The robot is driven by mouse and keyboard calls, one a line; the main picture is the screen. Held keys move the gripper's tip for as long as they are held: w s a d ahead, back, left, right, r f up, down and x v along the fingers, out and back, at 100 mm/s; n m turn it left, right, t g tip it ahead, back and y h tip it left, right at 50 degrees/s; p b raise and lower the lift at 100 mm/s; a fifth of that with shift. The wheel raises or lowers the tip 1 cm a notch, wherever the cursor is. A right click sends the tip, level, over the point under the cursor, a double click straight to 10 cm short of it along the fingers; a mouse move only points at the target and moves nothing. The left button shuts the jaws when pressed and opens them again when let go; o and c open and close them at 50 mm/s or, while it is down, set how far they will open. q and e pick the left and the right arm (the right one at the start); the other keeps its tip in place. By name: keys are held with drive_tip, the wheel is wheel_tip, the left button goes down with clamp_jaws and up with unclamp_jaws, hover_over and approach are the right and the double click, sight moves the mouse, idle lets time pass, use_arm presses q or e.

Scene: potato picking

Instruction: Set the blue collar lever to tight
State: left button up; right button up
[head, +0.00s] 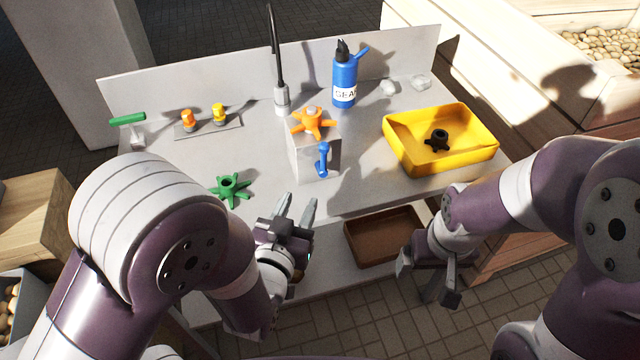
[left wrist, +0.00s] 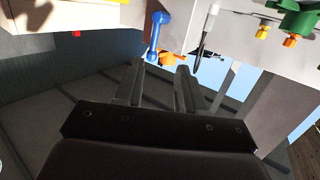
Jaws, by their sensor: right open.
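The blue collar lever (head: 323,160) is on the front face of a grey block (head: 305,160), standing nearly upright in the head view. An orange star-shaped knob (head: 313,122) sits on top of the block. The lever also shows in the left wrist view (left wrist: 155,36), just beyond the fingertips. My left gripper (head: 298,204) is in front of and below the lever, apart from it. Its two fingers are spread with nothing between them, as the left wrist view (left wrist: 158,78) shows. My right gripper (head: 428,282) is open and empty, low in front of the bench at the right.
A green star knob (head: 230,188) lies left of the block. A yellow tray (head: 400,150) holding a black star knob (head: 437,139) is at right. A blue bottle (head: 344,80) and a tap (head: 281,98) stand behind. A brown bin (head: 372,248) sits below the bench.

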sight(323, 157)
use_arm(q)
drive_tip(key=shift+t+h, duration=0.4)
drive_tip(key=shift+t, duration=0.3)
drive_tip(key=x, duration=0.7)
drive_tip(key=p+x, duration=0.1)
drive_tip(key=x, duration=0.3)
drive_tip(key=shift+w+d, duration=0.25)
drive_tip(key=shift+d, duration=0.2)
clamp_jaws()
